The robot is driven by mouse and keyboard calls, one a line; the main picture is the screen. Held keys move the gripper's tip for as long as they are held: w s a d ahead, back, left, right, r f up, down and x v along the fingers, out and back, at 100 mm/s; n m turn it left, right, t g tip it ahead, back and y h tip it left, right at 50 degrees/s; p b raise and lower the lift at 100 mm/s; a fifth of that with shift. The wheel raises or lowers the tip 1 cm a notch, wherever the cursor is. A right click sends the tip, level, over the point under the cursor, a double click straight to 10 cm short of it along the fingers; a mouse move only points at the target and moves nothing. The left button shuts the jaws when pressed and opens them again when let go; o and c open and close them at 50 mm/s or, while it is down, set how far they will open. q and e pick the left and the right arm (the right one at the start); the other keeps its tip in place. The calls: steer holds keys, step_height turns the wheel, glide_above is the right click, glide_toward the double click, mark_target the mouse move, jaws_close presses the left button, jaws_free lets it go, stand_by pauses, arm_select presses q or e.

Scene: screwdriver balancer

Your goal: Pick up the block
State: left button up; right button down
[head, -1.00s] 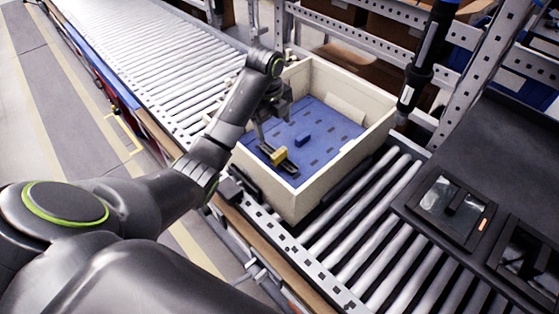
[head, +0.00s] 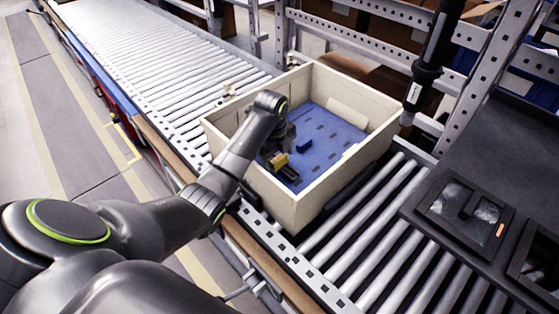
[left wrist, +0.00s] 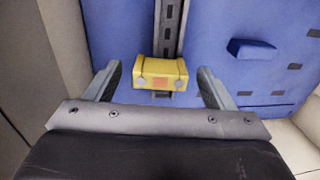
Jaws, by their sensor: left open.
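A yellow block (head: 279,160) sits on a dark rail (left wrist: 171,22) inside the cream box, over the box's blue floor. In the left wrist view the yellow block (left wrist: 160,73) shows between the two fingers. A small blue block (head: 304,145) lies on the blue floor to the right of it, and also shows in the left wrist view (left wrist: 252,49). My left gripper (left wrist: 158,72) is open, with a gap on each side of the yellow block. In the head view my left wrist partly hides the gripper (head: 271,153). My right gripper is not in view.
The cream box (head: 297,213) has high walls around the gripper and stands on a roller conveyor (head: 366,235). A dark panel with trays (head: 462,212) is on the right. A hanging black tool (head: 425,72) is behind the box's right side.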

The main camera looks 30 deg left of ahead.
arm_select(q)
step_height(320, 180, down, 2)
steer(key=shift+w+f, duration=0.1)
steer(key=shift+c, duration=0.2)
